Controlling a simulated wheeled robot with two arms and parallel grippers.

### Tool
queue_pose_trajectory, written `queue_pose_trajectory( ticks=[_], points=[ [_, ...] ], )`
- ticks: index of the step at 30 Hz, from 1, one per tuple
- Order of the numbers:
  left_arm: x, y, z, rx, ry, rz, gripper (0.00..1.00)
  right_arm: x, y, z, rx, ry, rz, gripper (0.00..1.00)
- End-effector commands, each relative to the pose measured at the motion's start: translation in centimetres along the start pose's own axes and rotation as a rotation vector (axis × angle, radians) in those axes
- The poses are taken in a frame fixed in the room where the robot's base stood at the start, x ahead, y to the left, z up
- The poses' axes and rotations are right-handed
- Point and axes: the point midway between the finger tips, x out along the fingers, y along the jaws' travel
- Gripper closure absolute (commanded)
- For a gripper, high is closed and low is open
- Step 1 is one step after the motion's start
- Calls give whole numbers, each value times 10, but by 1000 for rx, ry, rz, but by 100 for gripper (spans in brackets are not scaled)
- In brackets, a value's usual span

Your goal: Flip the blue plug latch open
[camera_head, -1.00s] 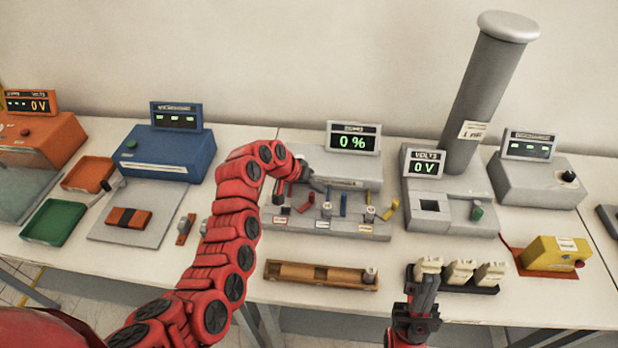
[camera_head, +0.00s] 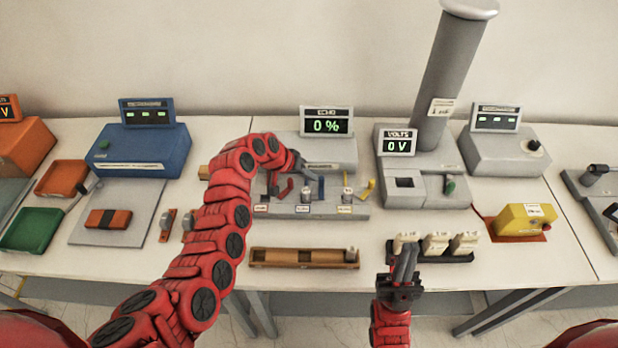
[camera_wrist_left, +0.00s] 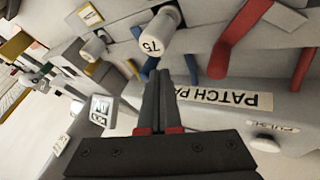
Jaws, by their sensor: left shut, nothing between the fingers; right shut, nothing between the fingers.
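The grey patch panel (camera_head: 335,211) stands mid-table with white plugs and coloured latches along its front. The blue latch (camera_head: 321,188) stands up beside a white plug (camera_head: 305,196); in the left wrist view a blue strip (camera_wrist_left: 190,66) shows beside the plug marked 75 (camera_wrist_left: 158,34). My left gripper (camera_head: 302,168) is shut and empty just behind the latch row. In the left wrist view its closed fingertips (camera_wrist_left: 163,76) lie close to that plug and the blue strip; I cannot tell if they touch. My right gripper (camera_head: 408,246) is shut beside the white blocks (camera_head: 435,243).
Red latches (camera_head: 285,187) and a yellow latch (camera_head: 368,188) flank the blue one. A wooden tray (camera_head: 300,258) lies in front of the panel. The VOLTS unit (camera_head: 425,188) with its tall grey column (camera_head: 440,90) stands right. Bare table shows between panel and tray.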

Motion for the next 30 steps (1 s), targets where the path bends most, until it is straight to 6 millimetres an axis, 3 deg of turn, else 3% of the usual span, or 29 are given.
queue_pose_trajectory(
  ticks=[1,14,30],
  points=[
    [5,-3,1,11,-4,4,100,-11,0,2,0,0,0,100],
    [6,1,-1,63,-33,33,100,-31,-2,5,0,0,0,100],
    [18,7,-8,89,-48,44,100,-98,-5,17,0,0,0,100]
  ],
)
